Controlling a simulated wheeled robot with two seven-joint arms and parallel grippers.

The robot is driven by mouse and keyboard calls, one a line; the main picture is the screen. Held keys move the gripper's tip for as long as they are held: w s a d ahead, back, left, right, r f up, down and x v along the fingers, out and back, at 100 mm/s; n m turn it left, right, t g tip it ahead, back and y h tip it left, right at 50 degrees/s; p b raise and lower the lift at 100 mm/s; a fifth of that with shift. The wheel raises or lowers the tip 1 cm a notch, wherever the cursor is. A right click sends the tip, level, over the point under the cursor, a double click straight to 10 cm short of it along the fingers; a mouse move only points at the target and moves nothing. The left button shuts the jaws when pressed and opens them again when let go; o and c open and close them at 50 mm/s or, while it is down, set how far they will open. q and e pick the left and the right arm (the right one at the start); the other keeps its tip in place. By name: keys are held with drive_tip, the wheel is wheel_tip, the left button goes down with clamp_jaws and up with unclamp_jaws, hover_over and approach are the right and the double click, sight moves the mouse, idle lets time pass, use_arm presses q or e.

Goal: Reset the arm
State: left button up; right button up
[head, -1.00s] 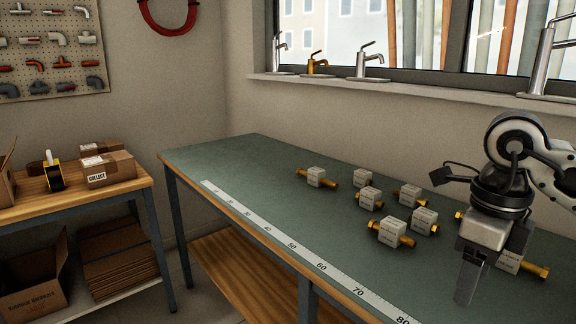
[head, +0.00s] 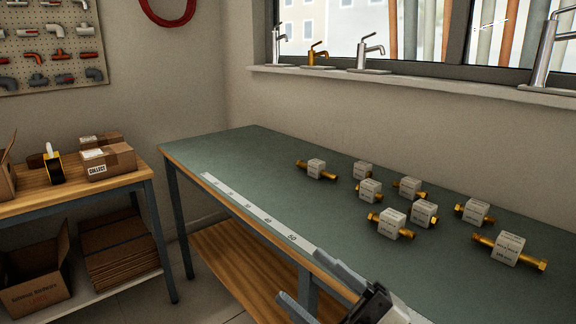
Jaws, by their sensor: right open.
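My right gripper (head: 318,287) shows at the bottom of the head view, over the front edge of the green workbench (head: 235,160). Its two fingers are apart with nothing between them. My left gripper is not in view. Several brass fittings with white paper tags lie on the right half of the bench, such as the near tagged fitting (head: 391,224) and the large one at the right (head: 502,248). The gripper is apart from all of them. Part of the ruler strip (head: 249,210) on the bench is hidden behind my gripper and arm.
A wooden side table (head: 80,191) at the left holds cardboard boxes (head: 108,162) and a tape dispenser (head: 53,165). Taps (head: 370,48) stand on the window sill above the bench. The bench's far left part is clear.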

drive_tip(key=d+f+m+t+h, duration=0.2)
drive_tip(key=d+f+m+h, duration=0.2)
drive_tip(key=f+m+h, duration=0.45)
drive_tip(key=d+f+m+t+h, duration=0.35)
drive_tip(key=f+m+h, duration=0.35)
drive_tip(key=f+m, duration=0.25)
drive_tip(key=s+d+f+m+g+h, duration=0.2)
drive_tip(key=s+f+g, duration=0.4)
drive_tip(key=s+f, duration=0.3)
drive_tip(key=d+f+m, duration=0.1)
drive_tip(key=m, duration=0.1)
drive_tip(key=shift+s+f+m, duration=0.2)
drive_tip(key=shift+m, duration=0.1)
